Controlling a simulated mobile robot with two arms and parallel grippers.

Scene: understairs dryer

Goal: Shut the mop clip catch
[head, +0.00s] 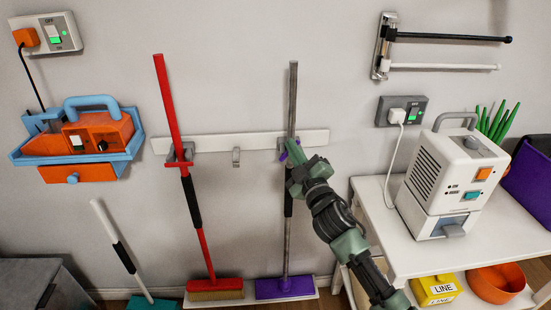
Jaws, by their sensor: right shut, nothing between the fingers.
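The mop (292,100) has a grey pole and a purple head (285,288). It stands upright against the white wall rail (257,141). The mop clip (281,144) sits on the rail's right part at the pole, with a bit of purple showing beside it. My right gripper (291,170) comes from the lower right and is shut and empty, right at the clip. It hides much of the clip, so I cannot tell whether the catch is open or shut, or whether my fingers touch it. My left gripper is not in view.
A red broom (172,110) stands in the rail's left clip, with an empty hook (236,156) between. A white shelf unit (375,205) with a boxy appliance (455,165) stands right of my arm. An orange-blue caddy (85,145) hangs left. A teal-headed broom (125,255) leans below it.

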